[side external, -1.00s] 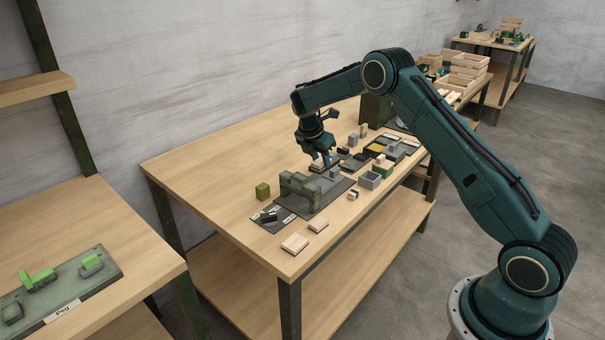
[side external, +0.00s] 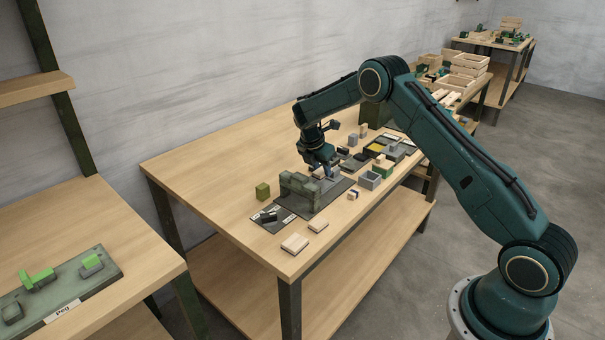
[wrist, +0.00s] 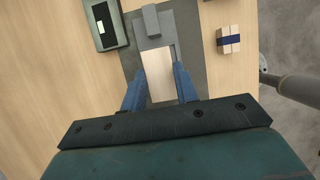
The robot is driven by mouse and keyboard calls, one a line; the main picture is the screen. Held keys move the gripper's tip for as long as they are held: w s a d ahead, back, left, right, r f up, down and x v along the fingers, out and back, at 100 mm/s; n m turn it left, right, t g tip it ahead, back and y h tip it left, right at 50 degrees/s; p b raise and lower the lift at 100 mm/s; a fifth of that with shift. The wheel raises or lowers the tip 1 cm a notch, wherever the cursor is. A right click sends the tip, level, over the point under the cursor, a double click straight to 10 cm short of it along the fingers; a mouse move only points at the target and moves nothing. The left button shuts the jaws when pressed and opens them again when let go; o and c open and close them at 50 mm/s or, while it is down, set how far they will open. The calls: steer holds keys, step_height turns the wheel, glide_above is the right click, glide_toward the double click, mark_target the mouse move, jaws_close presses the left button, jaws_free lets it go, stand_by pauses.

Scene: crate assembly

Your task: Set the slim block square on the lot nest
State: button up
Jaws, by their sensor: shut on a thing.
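My gripper (wrist: 158,90) is shut on the slim block (wrist: 157,72), a pale wooden piece between its two blue fingers in the wrist view. In the side view my gripper (side external: 326,172) is low over a dark grey plate (side external: 338,190), just behind a grey-green fixture (side external: 299,188). The block lies over a grey plate (wrist: 184,22) in the wrist view, with a small grey upright piece (wrist: 150,20) just beyond it. I cannot tell which part is the lot nest, or whether the block touches the plate.
A wooden block with a blue band (wrist: 229,40) lies to the right of the plate. A green-framed device (wrist: 105,24) is at left. The table's left part is clear.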

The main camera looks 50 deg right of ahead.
steer(key=shift+f, duration=1.6)
steer(key=shift+f, duration=0.1)
steer(key=o, duration=1)
steer(key=shift+r, duration=3.5)
steer(key=shift+r, duration=0.1)
